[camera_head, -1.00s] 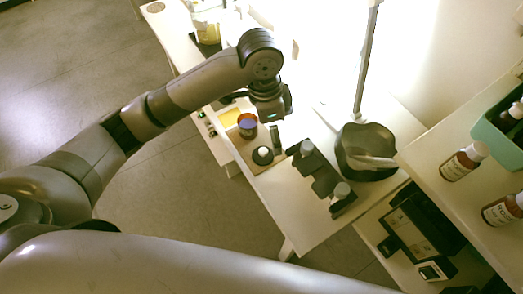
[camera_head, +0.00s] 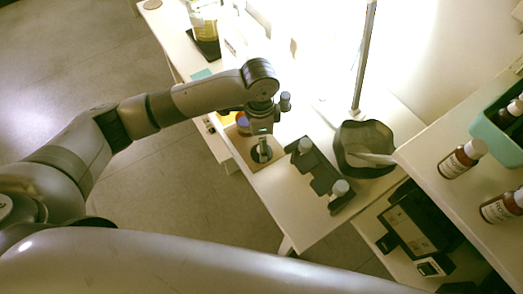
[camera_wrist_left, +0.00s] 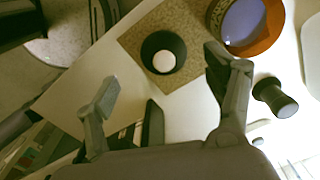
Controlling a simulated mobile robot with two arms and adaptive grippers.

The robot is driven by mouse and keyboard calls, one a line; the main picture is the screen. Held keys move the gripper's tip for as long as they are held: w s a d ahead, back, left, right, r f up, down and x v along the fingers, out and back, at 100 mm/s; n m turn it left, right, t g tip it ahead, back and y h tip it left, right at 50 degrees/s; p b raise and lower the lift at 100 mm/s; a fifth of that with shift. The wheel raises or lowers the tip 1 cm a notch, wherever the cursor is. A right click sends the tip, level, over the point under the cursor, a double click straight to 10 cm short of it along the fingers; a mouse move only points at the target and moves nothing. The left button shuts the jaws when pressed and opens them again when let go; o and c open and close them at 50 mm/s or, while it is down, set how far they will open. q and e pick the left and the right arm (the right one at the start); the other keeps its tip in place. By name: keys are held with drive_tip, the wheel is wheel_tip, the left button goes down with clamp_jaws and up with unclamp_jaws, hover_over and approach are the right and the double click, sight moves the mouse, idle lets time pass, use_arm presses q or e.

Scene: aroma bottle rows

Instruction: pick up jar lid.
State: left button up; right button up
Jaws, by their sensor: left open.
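The jar lid (camera_wrist_left: 163,53) looks like a round black disc with a pale knob. It lies on a square brown mat (camera_wrist_left: 193,18) in the left wrist view. My left gripper (camera_wrist_left: 162,72) is open and empty, with its two fingers spread to either side of the lid's line in that view. In the head view the left gripper (camera_head: 262,148) is just over the lid and partly hides it; I cannot tell the exact gap. My right gripper is out of view.
A small dark bottle-like object (camera_wrist_left: 275,97) lies near the right finger in the wrist view. A dark rack (camera_head: 318,175) with grey-topped pieces and a black bowl (camera_head: 364,140) stand to the right. Brown bottles (camera_head: 462,158) stand on a shelf at right.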

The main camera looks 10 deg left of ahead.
use_arm(q)
drive_tip(key=shift+w+d+f, duration=0.1)
drive_tip(key=shift+w+f, duration=0.05)
drive_tip(key=shift+f, duration=1.25)
drive_tip(key=shift+w+f, duration=0.1)
drive_tip(key=shift+f, duration=1.25)
drive_tip(key=shift+c, duration=0.2)
drive_tip(key=c, duration=1)
drive_tip(key=shift+r, duration=0.15)
